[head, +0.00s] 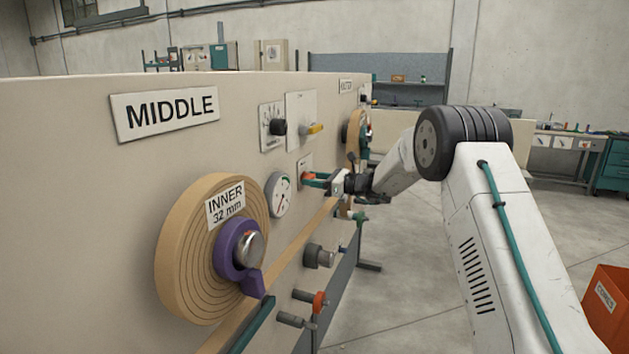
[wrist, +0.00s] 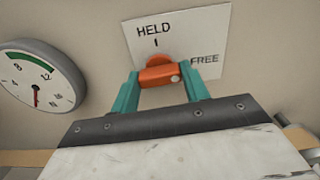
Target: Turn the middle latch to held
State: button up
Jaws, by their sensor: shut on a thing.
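The middle latch is an orange handle (wrist: 158,76) on a pale wall plate (wrist: 200,40) marked HELD above it and FREE to its right. Its bar lies roughly level in the wrist view, with a pale dot at its right end. My gripper (wrist: 161,88) has its two teal fingers on either side of the bar and is shut on it. In the head view my gripper (head: 316,180) reaches the panel from the right, to the right of the dial, and mostly hides the latch.
A round dial gauge (head: 280,195) sits just left of the latch; it also shows in the wrist view (wrist: 40,80). The INNER roll (head: 185,250) with a purple clamp (head: 236,250) sticks out at lower left. A tan strip (head: 310,232) runs below my gripper.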

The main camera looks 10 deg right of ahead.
jog(key=shift+f+n, duration=0.1)
jog(key=shift+n, duration=8.5)
jog(key=o, duration=1)
jog(key=shift+d, duration=0.1)
jog(key=v, duration=0.7)
jog(key=shift+s+d, duration=0.25)
